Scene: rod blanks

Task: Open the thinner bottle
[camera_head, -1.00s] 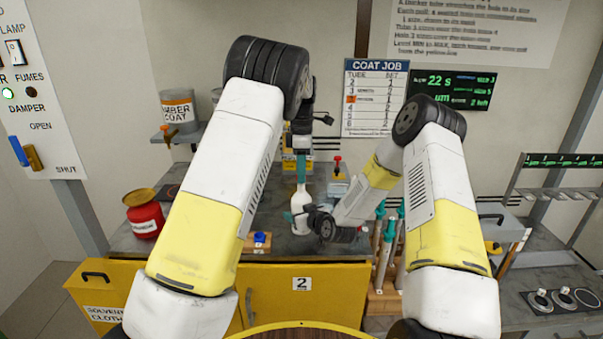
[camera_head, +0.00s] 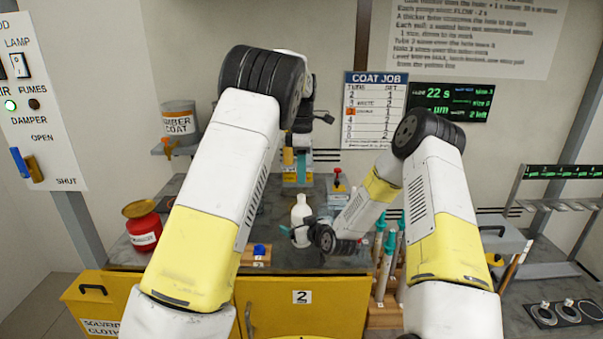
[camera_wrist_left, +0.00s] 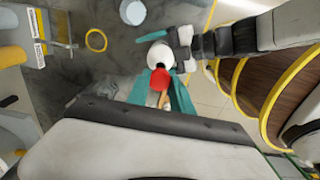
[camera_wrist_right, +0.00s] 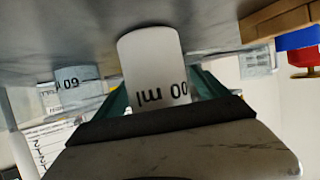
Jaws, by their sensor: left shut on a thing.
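The white bottle (camera_head: 301,214) stands on the bench, its bare neck showing. It also shows in the left wrist view (camera_wrist_left: 160,53) and, marked "100 ml", in the right wrist view (camera_wrist_right: 152,65). My left gripper (camera_head: 301,165) is above the bottle. In the left wrist view its teal fingers are shut on a red cap (camera_wrist_left: 160,78), clear of the neck. My right gripper (camera_head: 298,237) is low at the bottle, with its fingers on both sides of the body, seemingly shut on it. The cap is too small to make out in the head view.
A red can (camera_head: 143,224) is at the left. Teal-topped tubes stand in a wooden rack (camera_head: 386,310) at front right. A blue-topped item (camera_head: 259,252) sits near the bench's front edge.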

